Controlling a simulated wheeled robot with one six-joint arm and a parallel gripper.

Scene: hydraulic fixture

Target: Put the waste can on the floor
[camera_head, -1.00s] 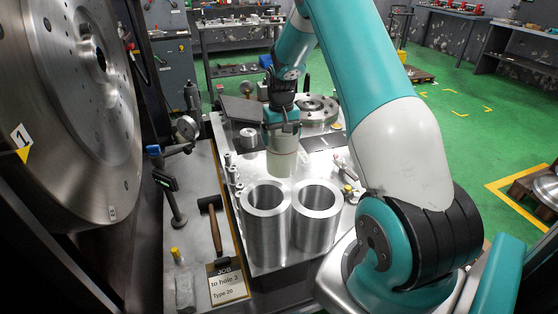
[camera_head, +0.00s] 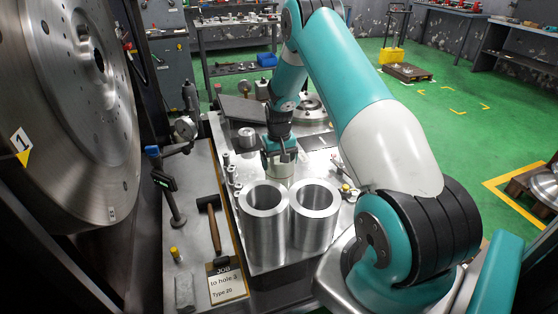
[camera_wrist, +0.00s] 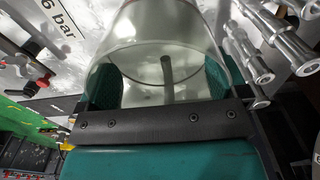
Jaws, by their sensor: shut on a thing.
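My gripper (camera_head: 279,158) is shut on the waste can (camera_head: 279,173), a pale grey cylinder, upright above or on the metal bench top (camera_head: 226,174). The can's lower end is hidden behind two steel cylinders, so I cannot tell whether it touches the bench. In the wrist view the can (camera_wrist: 140,70) sits between the teal jaws (camera_wrist: 163,88), with its inside partly visible and a grey rod-like shape in it. The green floor (camera_head: 445,130) lies to the right, beyond the bench.
Two hollow steel cylinders (camera_head: 263,225) (camera_head: 314,225) stand just in front of the can. Small metal pins (camera_head: 230,175) stand to its left. A hammer (camera_head: 213,228) lies on the left ledge. A pallet (camera_head: 406,72) occupies the floor behind; open floor lies between.

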